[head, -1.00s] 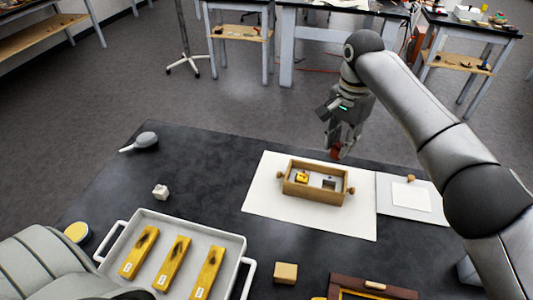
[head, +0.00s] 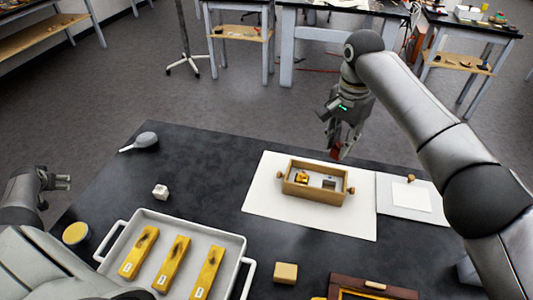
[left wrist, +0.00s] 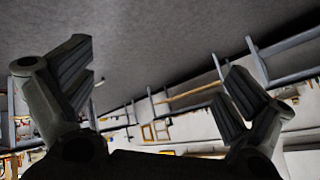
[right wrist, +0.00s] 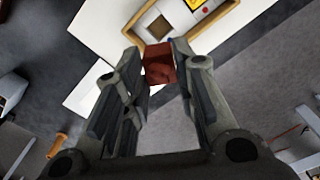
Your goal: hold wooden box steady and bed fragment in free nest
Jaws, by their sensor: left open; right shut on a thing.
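The wooden box (head: 302,192) sits on a white sheet and has a knob at each end. A gold piece (head: 302,177) is in its left part; a pale insert with a dark square opening (head: 329,184) is in its right part. My right gripper (head: 340,150) is beyond the box, shut on a red-brown fragment (right wrist: 159,66), which is held between the fingertips in the right wrist view. The fragment is apart from the box. My left gripper (head: 64,182) is open and empty at the far left, well away from the box; its spread fingers fill the left wrist view (left wrist: 158,85).
A white tray (head: 150,215) with several gold bars stands at front left. A small white cube (head: 160,191), a grey-headed tool (head: 146,140), a tan block (head: 286,273) and a wooden frame (head: 345,282) lie around. A pale pad (head: 425,215) is right of the sheet.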

